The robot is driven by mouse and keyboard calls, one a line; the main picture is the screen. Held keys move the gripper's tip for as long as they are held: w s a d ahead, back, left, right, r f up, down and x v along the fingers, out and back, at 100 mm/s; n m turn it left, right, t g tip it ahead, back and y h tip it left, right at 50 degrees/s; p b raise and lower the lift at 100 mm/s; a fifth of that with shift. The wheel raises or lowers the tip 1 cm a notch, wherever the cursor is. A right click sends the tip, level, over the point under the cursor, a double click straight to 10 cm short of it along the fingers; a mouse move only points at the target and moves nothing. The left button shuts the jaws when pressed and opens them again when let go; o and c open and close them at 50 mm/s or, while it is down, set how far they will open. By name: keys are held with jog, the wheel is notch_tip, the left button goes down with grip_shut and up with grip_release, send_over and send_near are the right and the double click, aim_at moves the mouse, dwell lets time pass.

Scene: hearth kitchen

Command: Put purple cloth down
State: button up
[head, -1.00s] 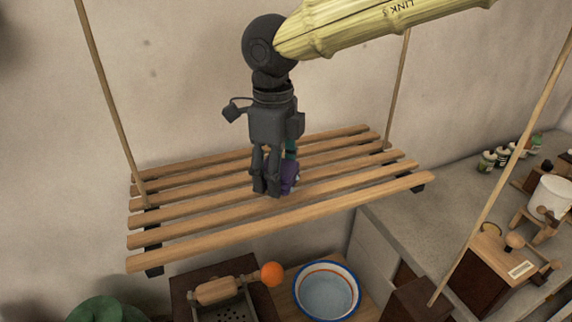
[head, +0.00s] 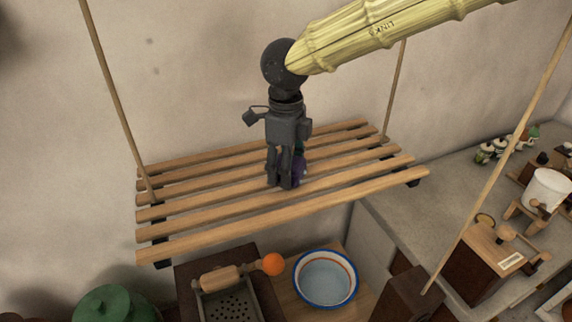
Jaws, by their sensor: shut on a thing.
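The purple cloth (head: 299,170) shows as a small crumpled patch behind and to the right of my gripper's fingers, mostly hidden by them. A bit of teal shows just above it. My gripper (head: 284,185) points straight down over the hanging slatted wooden rack (head: 220,224) and is shut on the cloth. The fingertips are at or just above the slats near the middle of the rack. I cannot tell whether the cloth touches the slats.
A counter with a white pot (head: 547,189) and small jars stands right. The rack's left slats are bare.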

jog(key=o, duration=1.1)
jog(key=shift+f, duration=0.15)
notch_tip(320, 180, up, 12)
jog(key=b, duration=0.2)
jog(key=shift+r, duration=0.2)
jog(key=shift+f, duration=0.1)
